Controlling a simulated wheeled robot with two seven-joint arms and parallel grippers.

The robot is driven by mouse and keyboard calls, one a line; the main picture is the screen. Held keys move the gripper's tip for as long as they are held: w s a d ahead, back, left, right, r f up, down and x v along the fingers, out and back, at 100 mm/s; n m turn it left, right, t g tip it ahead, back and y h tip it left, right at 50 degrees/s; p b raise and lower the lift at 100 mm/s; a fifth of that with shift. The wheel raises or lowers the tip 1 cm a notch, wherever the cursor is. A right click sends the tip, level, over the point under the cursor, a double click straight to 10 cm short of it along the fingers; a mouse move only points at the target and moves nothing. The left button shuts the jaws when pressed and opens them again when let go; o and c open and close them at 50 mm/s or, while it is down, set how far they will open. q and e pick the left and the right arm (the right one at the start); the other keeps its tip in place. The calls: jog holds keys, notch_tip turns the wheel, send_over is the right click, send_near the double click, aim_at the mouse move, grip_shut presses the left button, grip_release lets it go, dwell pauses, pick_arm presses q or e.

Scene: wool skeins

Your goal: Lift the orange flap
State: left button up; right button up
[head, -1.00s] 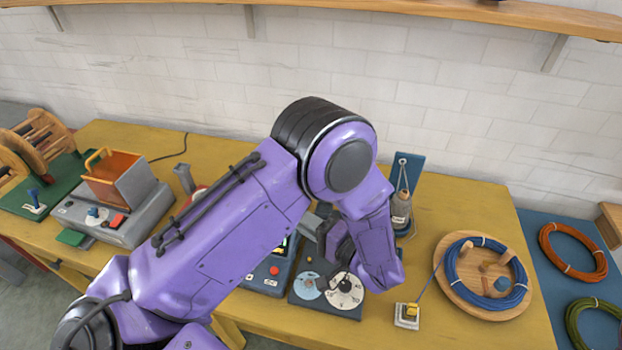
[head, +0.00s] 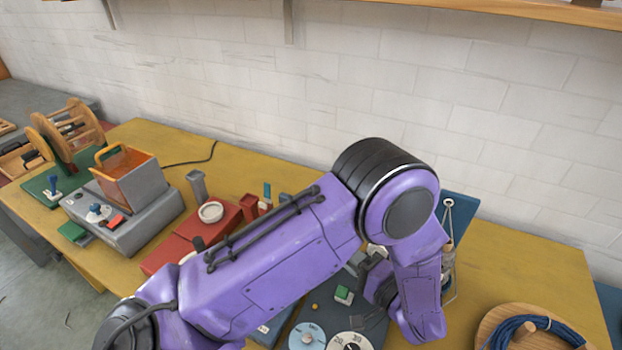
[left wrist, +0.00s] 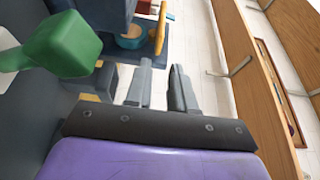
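The orange flap (head: 128,172) is a see-through orange cover with a yellow-orange handle. It is on top of a grey box (head: 148,215) at the left of the yellow table in the head view. My left gripper (head: 354,262) is far to the right of it, over the dark dial panel, and partly hidden by my arm. In the left wrist view its two fingers (left wrist: 163,88) stand apart with nothing between them. I cannot make out the flap in that view. My right gripper is not in view.
A red box with a white ring (head: 210,212) stands between the grey box and my arm. A green button (head: 344,294) and dials (head: 350,342) lie below my gripper. A blue coil (head: 520,328) is at the lower right. Wooden reels (head: 70,135) stand far left.

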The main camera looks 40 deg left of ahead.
pick_arm(q)
jog(key=a+p, duration=0.1)
jog(key=a, duration=0.6)
jog(key=w+a+p, duration=0.1)
jog(key=a, duration=0.3)
jog(key=shift+p, duration=0.3)
jog(key=shift+a+f, duration=0.1)
jog(key=shift+a, duration=0.45)
grip_shut()
